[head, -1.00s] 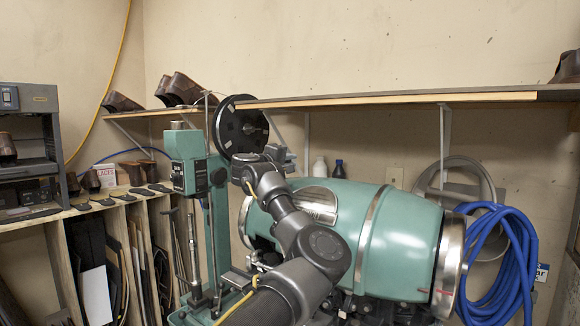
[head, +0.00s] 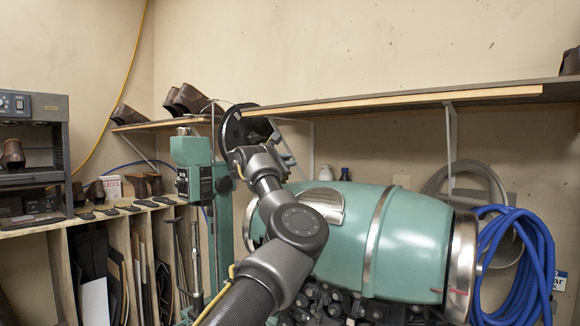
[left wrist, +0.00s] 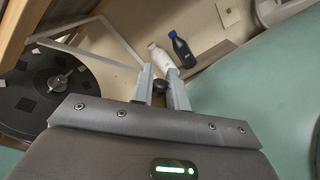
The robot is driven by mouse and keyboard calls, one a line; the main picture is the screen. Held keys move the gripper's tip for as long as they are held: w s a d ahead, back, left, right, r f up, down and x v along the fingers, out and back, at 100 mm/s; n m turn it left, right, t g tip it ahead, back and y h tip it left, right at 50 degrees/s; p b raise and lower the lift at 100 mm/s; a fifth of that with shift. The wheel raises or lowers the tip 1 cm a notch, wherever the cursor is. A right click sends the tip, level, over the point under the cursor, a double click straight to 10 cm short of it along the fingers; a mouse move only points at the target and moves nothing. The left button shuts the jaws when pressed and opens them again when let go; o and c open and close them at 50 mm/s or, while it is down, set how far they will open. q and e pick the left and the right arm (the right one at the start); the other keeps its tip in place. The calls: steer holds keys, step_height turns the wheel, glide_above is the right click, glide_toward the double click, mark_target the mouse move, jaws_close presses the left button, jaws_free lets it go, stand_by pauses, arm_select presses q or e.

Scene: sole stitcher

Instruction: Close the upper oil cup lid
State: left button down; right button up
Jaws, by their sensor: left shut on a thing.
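The green sole stitcher stands in the head view, with a slim upright head (head: 191,152) at left and a wide round body (head: 410,240) at right. My left gripper (head: 286,152) is beside the black wheel (head: 236,131), above the body's left end. In the left wrist view my left gripper (left wrist: 163,92) is shut on a small dark round part (left wrist: 159,86), mostly hidden by the fingers. I cannot tell whether this part is the upper oil cup lid. No oil cup shows clearly. My right gripper is not in view.
A wall shelf (head: 400,103) runs just above my gripper. A white bottle (left wrist: 160,57) and a dark blue bottle (left wrist: 181,48) stand behind the machine. The black wheel (left wrist: 50,85) is close at left. A blue hose (head: 515,262) hangs at right.

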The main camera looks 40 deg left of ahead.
arm_select(q)
steer(key=n, duration=0.2)
steer(key=a+n, duration=0.1)
steer(key=n, duration=0.2)
steer(key=shift+s+a+f+n+b, duration=0.1)
steer(key=shift+a+f+n+b, duration=0.2)
steer(key=shift+f+b, duration=0.1)
steer(key=shift+a+f+n, duration=0.2)
steer(key=shift+a+n, duration=0.05)
steer(key=shift+n, duration=0.8)
steer(key=shift+a+f+n, duration=0.2)
steer(key=shift+n, duration=0.85)
steer(key=c, duration=1.5)
jaws_free()
steer(key=shift+o, duration=0.2)
steer(key=shift+s, duration=0.15)
